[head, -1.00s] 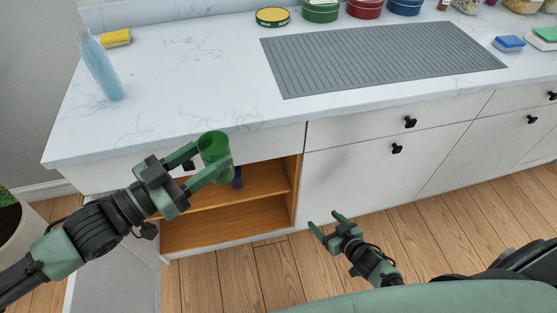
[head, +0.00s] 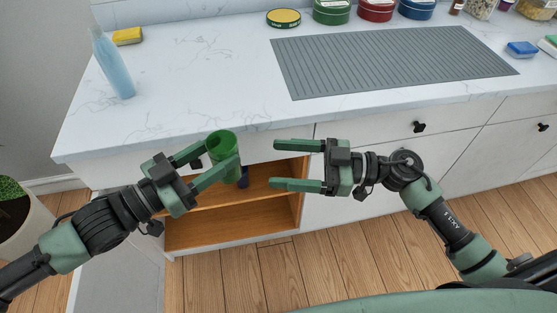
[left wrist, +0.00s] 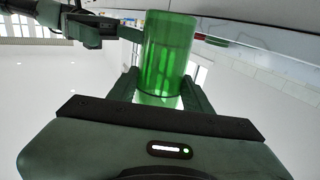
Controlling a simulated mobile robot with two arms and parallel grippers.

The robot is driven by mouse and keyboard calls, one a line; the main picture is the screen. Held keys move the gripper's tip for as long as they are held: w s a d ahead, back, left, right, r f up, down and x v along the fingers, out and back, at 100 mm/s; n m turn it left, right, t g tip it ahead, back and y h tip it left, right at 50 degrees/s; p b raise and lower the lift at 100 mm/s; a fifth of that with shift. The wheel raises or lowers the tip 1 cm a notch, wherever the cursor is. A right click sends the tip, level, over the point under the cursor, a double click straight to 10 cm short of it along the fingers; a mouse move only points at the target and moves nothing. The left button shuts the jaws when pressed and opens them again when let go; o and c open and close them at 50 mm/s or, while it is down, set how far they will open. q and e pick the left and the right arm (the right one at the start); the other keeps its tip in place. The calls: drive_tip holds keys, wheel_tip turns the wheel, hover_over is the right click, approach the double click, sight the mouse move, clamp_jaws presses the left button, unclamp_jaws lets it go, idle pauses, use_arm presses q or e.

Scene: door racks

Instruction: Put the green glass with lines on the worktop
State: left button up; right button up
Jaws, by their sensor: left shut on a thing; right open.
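The green glass with lines (head: 222,146) is upright between the fingers of my left gripper (head: 220,156), in front of the worktop's front edge and above the open cabinet. It fills the middle of the left wrist view (left wrist: 168,55), where vertical lines show on its wall. My left gripper is shut on it. My right gripper (head: 274,165) is open and empty, to the right of the glass, with its fingers pointing left towards it and a gap between. The white marbled worktop (head: 190,80) lies behind both grippers.
A blue bottle (head: 112,65) and a yellow sponge (head: 127,36) stand at the worktop's left. A grey ridged mat (head: 390,62) lies on the right, with tins behind. The left middle is clear. A dark blue thing (head: 244,177) is in the open cabinet (head: 270,180).

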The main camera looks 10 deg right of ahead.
drive_tip(key=x, duration=1.2)
drive_tip(key=shift+s+a, duration=0.1)
drive_tip(key=shift+s, duration=0.05)
drive_tip(key=c, duration=1.4)
use_arm(q)
drive_tip(key=o, duration=1.6)
use_arm(e)
drive_tip(key=shift+c, duration=1)
use_arm(q)
drive_tip(key=shift+a, duration=0.1)
